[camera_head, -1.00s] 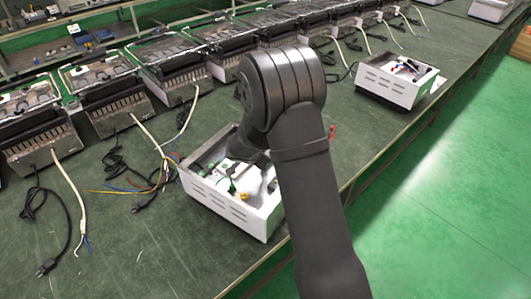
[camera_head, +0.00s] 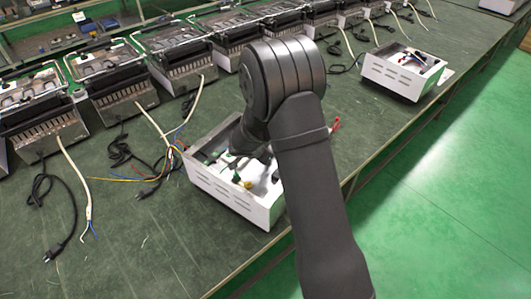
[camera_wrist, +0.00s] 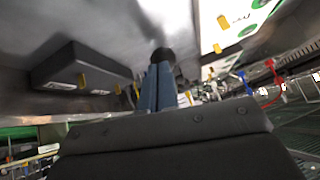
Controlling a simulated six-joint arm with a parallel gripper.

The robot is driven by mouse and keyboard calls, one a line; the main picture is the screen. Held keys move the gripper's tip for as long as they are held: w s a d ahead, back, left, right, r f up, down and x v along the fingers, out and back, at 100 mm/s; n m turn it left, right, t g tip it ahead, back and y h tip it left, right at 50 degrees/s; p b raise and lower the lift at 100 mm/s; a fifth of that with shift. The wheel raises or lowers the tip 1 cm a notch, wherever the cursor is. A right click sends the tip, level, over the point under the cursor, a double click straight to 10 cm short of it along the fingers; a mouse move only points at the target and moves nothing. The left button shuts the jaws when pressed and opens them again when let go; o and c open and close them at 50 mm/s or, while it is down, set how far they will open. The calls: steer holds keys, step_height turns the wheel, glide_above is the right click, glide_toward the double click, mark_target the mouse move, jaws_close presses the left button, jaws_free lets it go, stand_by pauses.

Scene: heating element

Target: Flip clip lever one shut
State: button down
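The open white housing (camera_head: 236,201) stands on the green bench, with my arm reaching over its right side. My gripper is low inside it and mostly hidden by my arm in the head view. In the wrist view my gripper's two blue-grey fingers (camera_wrist: 158,88) stand close together with nothing seen between them. A dark block (camera_wrist: 80,68) with yellow levers lies left of the fingers. Another yellow lever (camera_wrist: 137,90) is just left of the fingertips. More yellow pieces show at upper right. I cannot tell which is clip lever one, or whether any lever is touched.
A row of metal heater units (camera_head: 110,82) lines the back of the bench. Black and white cables and loose coloured wires (camera_head: 160,170) lie left of the housing. A second white housing (camera_head: 404,73) stands at the right.

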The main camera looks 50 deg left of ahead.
steer(key=shift+s+d+f, duration=0.1)
steer(key=shift+d+f, duration=0.15)
steer(key=shift+f, duration=0.1)
steer(key=r, duration=0.4)
steer(key=shift+d+r, duration=0.15)
steer(key=shift+d, duration=0.05)
steer(key=s+d+r, duration=0.2)
steer(key=s, duration=0.7)
steer(key=shift+s+d, duration=0.15)
steer(key=shift+d, duration=0.25)
steer(key=w+a+f, duration=0.1)
steer(key=w, duration=0.2)
steer(key=w+a+f, duration=0.1)
steer(key=w, duration=0.2)
steer(key=w+a, duration=0.1)
steer(key=w, duration=0.2)
steer(key=shift+w+f, duration=0.35)
steer(key=shift+f, duration=0.05)
steer(key=w, duration=0.1)
steer(key=w+a, duration=0.1)
steer(key=w+r, duration=0.1)
steer(key=shift+w+a, duration=0.25)
steer(key=shift+w+a+r, duration=0.15)
steer(key=shift+w+r, duration=0.3)
steer(key=shift+w, duration=0.1)
